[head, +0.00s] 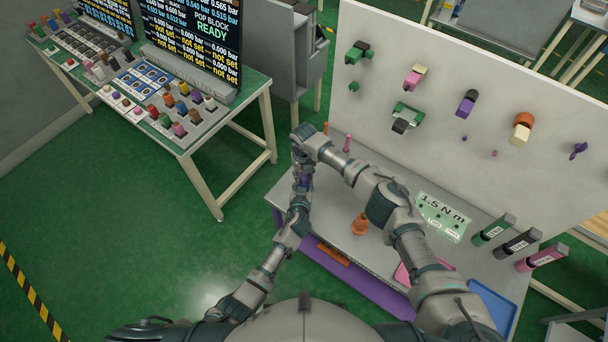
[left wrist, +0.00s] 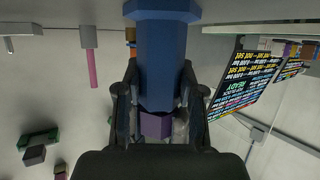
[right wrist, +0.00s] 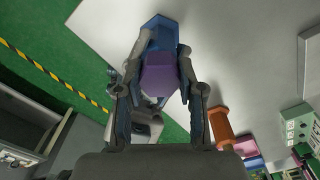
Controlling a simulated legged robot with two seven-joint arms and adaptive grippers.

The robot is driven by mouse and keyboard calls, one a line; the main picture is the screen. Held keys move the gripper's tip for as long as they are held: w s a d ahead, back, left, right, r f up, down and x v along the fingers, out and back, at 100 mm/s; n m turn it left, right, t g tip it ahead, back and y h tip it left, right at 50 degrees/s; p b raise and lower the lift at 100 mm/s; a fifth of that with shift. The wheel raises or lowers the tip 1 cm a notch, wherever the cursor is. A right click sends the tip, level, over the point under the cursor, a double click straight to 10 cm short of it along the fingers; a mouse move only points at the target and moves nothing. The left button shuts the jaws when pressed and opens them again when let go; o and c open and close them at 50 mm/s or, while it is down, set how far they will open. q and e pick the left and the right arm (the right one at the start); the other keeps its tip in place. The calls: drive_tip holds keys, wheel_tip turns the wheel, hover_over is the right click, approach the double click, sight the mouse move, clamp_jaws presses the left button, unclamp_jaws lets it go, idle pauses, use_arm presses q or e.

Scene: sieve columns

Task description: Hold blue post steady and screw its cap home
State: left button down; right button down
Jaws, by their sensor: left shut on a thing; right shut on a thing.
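The blue post (left wrist: 161,50) stands on the bench with its wide faceted base at the top of the left wrist view, which looks inverted. My left gripper (left wrist: 158,78) is shut around its narrower shaft. The purple cap (right wrist: 166,80) sits on the post's end, and it also shows beyond my left fingers in the left wrist view (left wrist: 157,124). My right gripper (right wrist: 160,60) is shut on the cap, with the blue base (right wrist: 160,30) beyond it. In the head view my arms mostly hide the post. I cannot tell how far down the cap sits.
On the grey bench (head: 345,246) stand an orange post (head: 360,224), a pink post (head: 347,143) and a 1.5 N m sign (head: 443,215). Green, black and pink labelled handles (head: 494,230) stand at the right. A blue tray (head: 495,306) lies in front. A pegboard panel (head: 450,120) rises behind.

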use_arm(q)
drive_tip(key=shift+s+d, duration=0.1)
drive_tip(key=shift+d, duration=0.05)
use_arm(e)
drive_tip(key=shift+w+m, duration=0.15)
drive_tip(key=shift+m, duration=0.75)
drive_tip(key=c, duration=0.7)
unclamp_jaws()
drive_tip(key=shift+o, duration=0.3)
use_arm(q)
drive_tip(key=shift+f, duration=0.1)
use_arm(e)
wheel_tip(320, 180, up, 12)
